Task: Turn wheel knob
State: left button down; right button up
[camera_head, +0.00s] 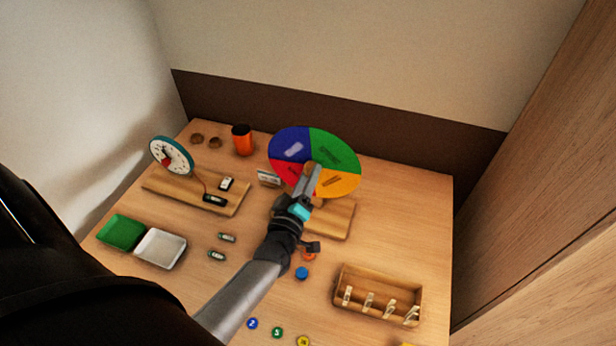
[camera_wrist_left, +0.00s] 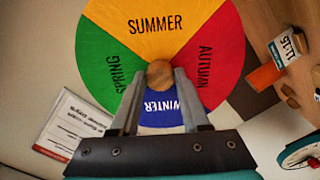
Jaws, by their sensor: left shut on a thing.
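The season wheel (camera_head: 339,150) stands upright on a wooden base (camera_head: 335,220) at the back of the table. It has blue, green, orange and red sectors. In the left wrist view the wheel (camera_wrist_left: 205,60) fills the upper middle, with SUMMER at the picture's top and WINTER near my fingers. The round wooden knob (camera_wrist_left: 160,74) is at the wheel's centre. My left gripper (camera_wrist_left: 160,85) reaches the wheel's front and is shut on the knob, one finger on each side. In the head view the left gripper (camera_head: 311,176) covers part of the red sector. My right gripper is not in view.
A clock (camera_head: 172,155) on a wooden board stands at the left, near an orange cup (camera_head: 242,140). Green (camera_head: 121,232) and white (camera_head: 160,248) trays lie at front left. A wooden box (camera_head: 378,295) with cards stands at front right. The table's right back is clear.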

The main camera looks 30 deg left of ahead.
pick_arm(q)
jog(key=shift+n+b, duration=0.55)
jog(key=shift+n, duration=3.25)
jog(key=shift+c, duration=2)
grip_release()
jog(key=shift+s, duration=0.1)
jog(key=v, duration=1.5)
jog(key=shift+s, duration=0.15)
